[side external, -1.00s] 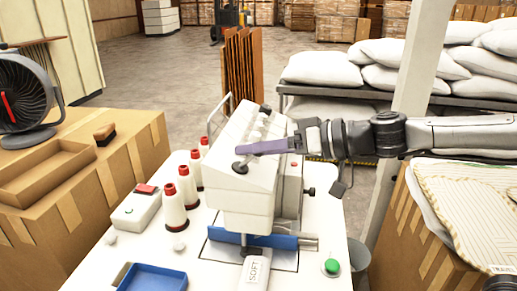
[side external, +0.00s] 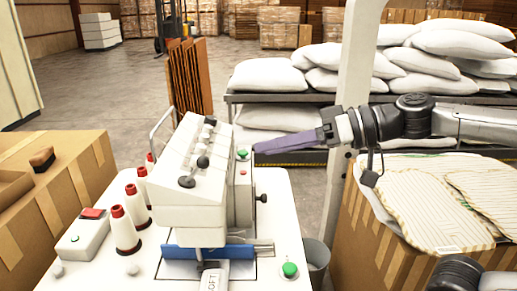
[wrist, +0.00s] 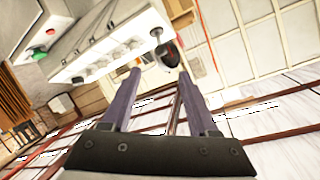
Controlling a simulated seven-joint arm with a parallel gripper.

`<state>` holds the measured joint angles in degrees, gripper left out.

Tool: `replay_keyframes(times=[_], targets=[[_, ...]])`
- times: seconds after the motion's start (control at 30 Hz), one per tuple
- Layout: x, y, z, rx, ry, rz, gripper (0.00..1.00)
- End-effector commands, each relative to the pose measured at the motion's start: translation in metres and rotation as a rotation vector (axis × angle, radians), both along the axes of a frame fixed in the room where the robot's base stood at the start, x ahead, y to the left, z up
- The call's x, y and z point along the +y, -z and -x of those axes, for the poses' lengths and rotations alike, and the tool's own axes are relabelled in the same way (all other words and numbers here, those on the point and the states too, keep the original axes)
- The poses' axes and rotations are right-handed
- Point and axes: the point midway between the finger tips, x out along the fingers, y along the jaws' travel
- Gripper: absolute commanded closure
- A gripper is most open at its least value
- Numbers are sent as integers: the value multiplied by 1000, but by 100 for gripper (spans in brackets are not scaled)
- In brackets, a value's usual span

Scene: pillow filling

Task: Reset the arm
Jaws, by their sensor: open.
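My gripper (side external: 256,149) is held out level to the left, just right of the white sewing machine (side external: 190,185) in the side view. Its long purple fingers hold nothing. In the wrist view the two fingers (wrist: 158,78) stand apart with a gap between them. The machine's white head (wrist: 95,45) shows beyond them at the upper left, tilted in that view. The fingertips look close to the machine's upper right side in the side view. I cannot tell the exact distance.
Thread cones (side external: 123,228) stand on the machine's table. Striped pillow covers (side external: 440,205) lie on boxes at the right. White filled pillows (side external: 330,65) are stacked on a rack behind. A bin (side external: 316,258) stands beside the table.

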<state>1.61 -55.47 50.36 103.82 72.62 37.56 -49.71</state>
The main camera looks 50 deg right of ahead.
Motion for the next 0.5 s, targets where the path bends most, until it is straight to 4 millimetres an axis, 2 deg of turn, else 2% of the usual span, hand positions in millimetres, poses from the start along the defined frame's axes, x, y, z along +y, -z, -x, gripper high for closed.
replay_keyframes(times=[0.37, 0.5], targets=[[-1, 0, 2, 1, -2, 0, 40], [1, -10, 6, -14, -9, 13, 40]])
